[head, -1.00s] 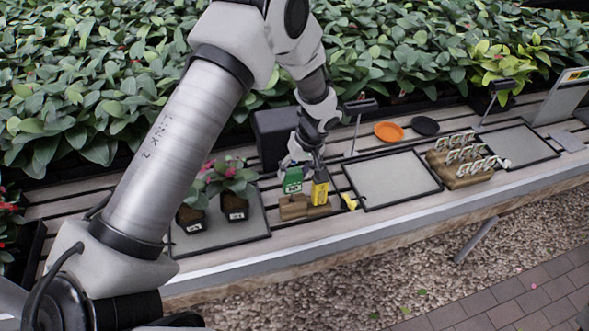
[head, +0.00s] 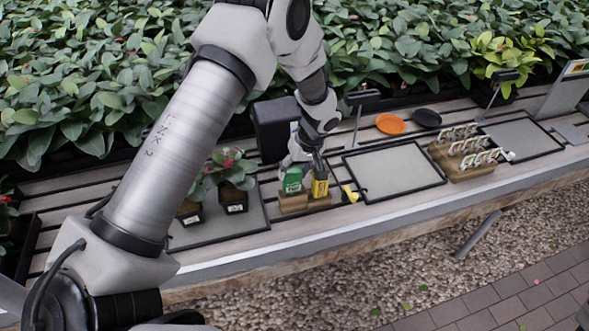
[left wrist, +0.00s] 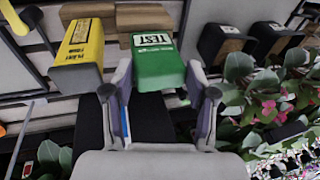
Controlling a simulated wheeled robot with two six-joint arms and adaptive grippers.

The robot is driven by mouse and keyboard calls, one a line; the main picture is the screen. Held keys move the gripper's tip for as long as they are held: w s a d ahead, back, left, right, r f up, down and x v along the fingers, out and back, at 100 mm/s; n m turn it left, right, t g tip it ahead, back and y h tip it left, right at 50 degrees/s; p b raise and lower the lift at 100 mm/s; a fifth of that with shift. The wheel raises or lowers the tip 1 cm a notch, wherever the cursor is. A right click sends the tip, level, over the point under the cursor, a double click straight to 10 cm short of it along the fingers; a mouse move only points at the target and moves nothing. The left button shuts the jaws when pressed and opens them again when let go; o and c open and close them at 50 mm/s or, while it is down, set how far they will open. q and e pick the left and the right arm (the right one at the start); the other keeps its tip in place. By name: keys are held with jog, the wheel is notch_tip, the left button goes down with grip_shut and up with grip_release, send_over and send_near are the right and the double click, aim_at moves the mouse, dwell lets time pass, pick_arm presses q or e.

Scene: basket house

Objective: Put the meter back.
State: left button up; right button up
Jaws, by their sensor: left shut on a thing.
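My left gripper (head: 297,168) is shut on a green meter marked TEST (head: 292,180). In the left wrist view, the fingers (left wrist: 160,98) are on either side of this green meter (left wrist: 157,68). The meter's far end is at a wooden stand (head: 294,203), which also shows in the left wrist view (left wrist: 145,18). I cannot tell how deep it sits in the stand. A yellow meter (head: 320,186) stands close to its right, in the wooden stand. It also shows in the left wrist view (left wrist: 80,48). My right gripper is not in view.
Potted plants on a grey tray (head: 250,215) stand left of the stand. A black box (head: 272,130) is behind. A small yellow thing (head: 350,194), an empty tray (head: 394,172) and a wooden rack (head: 460,165) lie to the right. Dense plants fill the back.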

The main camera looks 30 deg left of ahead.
pick_arm(q)
jog(key=shift+f, duration=0.15)
jog(key=o, duration=1.6)
jog(key=shift+o, duration=0.2)
